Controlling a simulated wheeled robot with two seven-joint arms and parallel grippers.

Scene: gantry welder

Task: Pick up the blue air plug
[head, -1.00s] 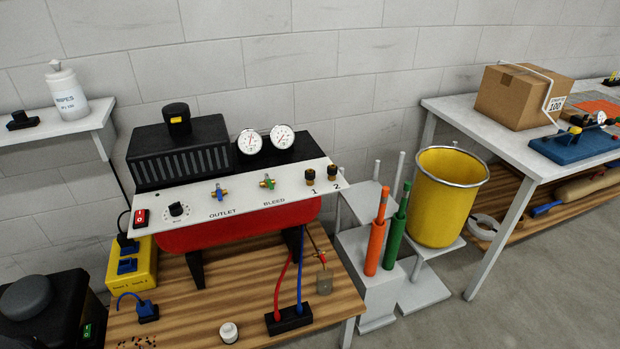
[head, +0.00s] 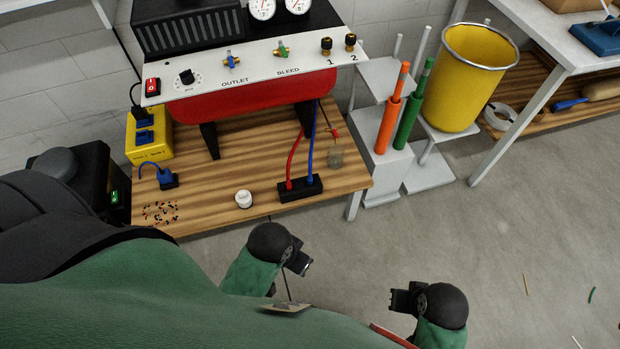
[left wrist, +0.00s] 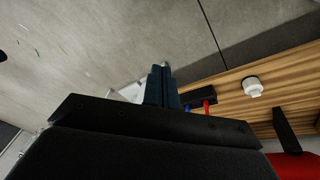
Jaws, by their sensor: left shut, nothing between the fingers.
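A blue hose (head: 310,155) and a red hose (head: 293,160) run down to a black block (head: 301,188) at the front edge of the wooden bench. The blue air plug appears to be the blue hose's lower end in this block; the plug itself is too small to make out. Block and hose ends also show in the left wrist view, where blue (left wrist: 187,107) sits beside red. My left gripper (head: 303,266) is shut and empty, in front of and below the bench edge, apart from the block. My right gripper (head: 396,299) is over the floor to the right; its jaws are unclear.
A white jar (head: 243,199) stands left of the block. A blue electrical plug (head: 168,180) with a cable lies farther left. The red tank (head: 255,98) overhangs the bench behind. Orange (head: 390,122) and green (head: 411,120) tubes stand right. Floor before the bench is open.

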